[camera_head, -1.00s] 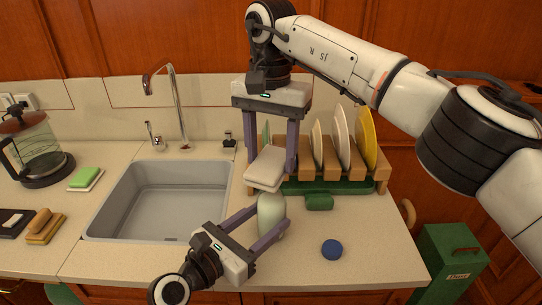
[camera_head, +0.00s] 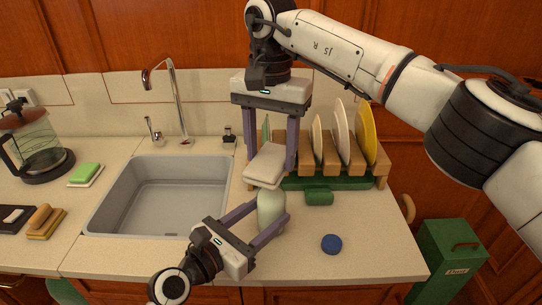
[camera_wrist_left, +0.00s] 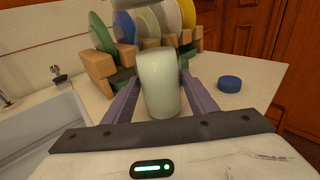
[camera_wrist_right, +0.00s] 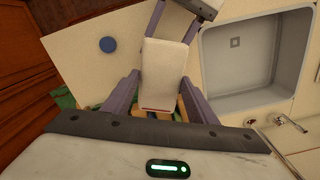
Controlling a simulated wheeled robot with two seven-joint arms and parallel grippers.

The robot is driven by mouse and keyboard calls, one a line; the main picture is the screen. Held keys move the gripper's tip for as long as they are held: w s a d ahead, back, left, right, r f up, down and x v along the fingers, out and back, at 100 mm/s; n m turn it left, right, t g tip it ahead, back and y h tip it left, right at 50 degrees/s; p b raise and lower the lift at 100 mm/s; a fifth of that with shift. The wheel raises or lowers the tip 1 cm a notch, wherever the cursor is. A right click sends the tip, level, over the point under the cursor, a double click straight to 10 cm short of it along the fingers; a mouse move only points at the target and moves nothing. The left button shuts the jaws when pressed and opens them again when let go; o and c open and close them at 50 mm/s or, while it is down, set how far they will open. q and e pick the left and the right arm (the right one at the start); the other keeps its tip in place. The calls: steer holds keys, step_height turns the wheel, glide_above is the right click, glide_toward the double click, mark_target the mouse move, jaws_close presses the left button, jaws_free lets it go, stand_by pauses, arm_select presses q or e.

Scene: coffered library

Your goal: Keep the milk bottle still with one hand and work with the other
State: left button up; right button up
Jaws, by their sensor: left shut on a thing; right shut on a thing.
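The pale green-white milk bottle (camera_head: 271,212) stands upright on the counter right of the sink. My left gripper (camera_head: 268,218) is shut on its sides. The bottle (camera_wrist_left: 160,90) also shows between the fingers in the left wrist view. My right gripper (camera_head: 270,152) points down above it, shut on a flat white block (camera_head: 266,165), which is tilted. This block (camera_wrist_right: 165,75) also fills the space between the fingers in the right wrist view. The block hides the bottle's top in the head view; I cannot tell whether they touch.
A round blue lid (camera_head: 331,244) lies on open counter to the right. The sink (camera_head: 160,195) is empty. Sponges (camera_head: 86,174) and a glass jug (camera_head: 38,150) stand left. A green bin (camera_head: 450,255) stands right.

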steer(key=shift+w, duration=0.45)
steer(key=shift+w+r, duration=0.1)
steer(key=shift+r, duration=3.95)
arm_select(q)
steer(key=o, duration=1.1)
steer(key=shift+c, duration=1.3)
